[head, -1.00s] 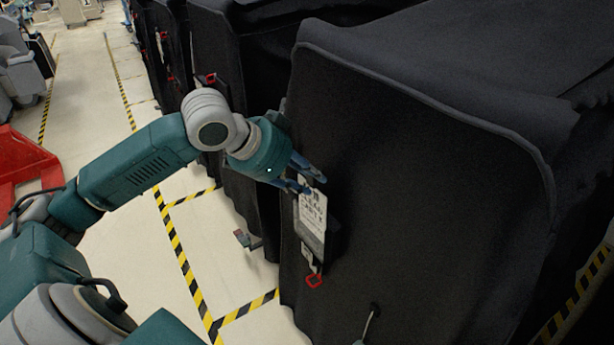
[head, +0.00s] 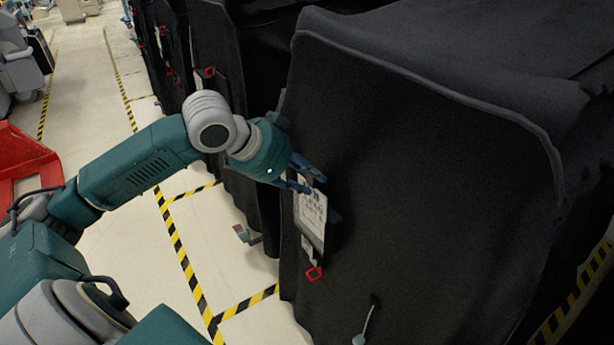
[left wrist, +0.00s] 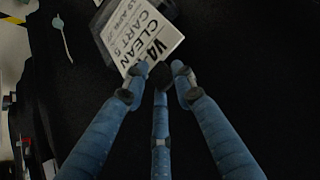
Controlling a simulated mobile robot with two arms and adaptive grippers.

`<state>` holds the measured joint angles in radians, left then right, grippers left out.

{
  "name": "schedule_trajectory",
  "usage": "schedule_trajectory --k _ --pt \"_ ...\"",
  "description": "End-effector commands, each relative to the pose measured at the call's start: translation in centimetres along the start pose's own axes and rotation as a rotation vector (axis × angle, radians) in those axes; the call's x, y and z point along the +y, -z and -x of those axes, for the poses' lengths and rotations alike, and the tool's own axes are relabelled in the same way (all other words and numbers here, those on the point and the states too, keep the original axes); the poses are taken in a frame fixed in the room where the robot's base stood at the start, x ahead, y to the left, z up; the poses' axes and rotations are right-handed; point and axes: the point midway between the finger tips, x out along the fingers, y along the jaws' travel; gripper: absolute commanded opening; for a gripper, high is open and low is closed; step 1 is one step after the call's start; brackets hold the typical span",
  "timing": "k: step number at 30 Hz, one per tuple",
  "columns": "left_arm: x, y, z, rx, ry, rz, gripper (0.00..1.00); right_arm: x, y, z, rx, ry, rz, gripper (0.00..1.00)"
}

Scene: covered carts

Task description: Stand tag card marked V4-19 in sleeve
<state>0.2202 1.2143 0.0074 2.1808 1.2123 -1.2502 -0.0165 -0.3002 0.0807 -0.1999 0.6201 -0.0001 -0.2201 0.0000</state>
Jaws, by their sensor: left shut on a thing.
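The white tag card (head: 312,218) with black print is in front of the black cloth cover of the nearest cart. In the left wrist view the card (left wrist: 143,38) shows "V4", "CLEAN" and "CART"; the rest of its mark is hidden by my fingers. My left gripper (head: 308,182) is shut on the card's upper end, its blue fingers (left wrist: 158,76) close together there. A dark sleeve (head: 334,234) on the cover shows just behind and beside the card. I cannot tell whether the card's lower end is inside it. My right gripper is not in view.
A red loop (head: 315,273) hangs below the card. A pale tag on a cord (head: 361,336) hangs lower on the black cover (head: 430,190). More covered carts stand behind. Yellow-black floor tape (head: 178,250) and open floor lie to the left, with a red object (head: 22,165).

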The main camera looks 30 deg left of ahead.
Motion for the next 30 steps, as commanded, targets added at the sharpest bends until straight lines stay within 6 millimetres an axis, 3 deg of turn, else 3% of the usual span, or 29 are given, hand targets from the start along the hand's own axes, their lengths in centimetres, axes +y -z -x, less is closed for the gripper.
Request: schedule_trajectory --k 19,20,22,30 --pt "0.3 -1.1 -1.2 0.0 0.001 0.0 0.03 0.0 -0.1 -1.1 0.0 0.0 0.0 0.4" --pt "0.3 -1.0 -1.1 0.001 0.001 0.0 0.32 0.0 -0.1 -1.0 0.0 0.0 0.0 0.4" --pt "0.3 -1.0 -1.1 0.001 0.001 0.0 0.46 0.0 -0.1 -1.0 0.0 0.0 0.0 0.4" --pt "0.3 -1.0 -1.1 0.0 0.0 0.0 0.48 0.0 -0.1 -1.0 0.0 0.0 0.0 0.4"
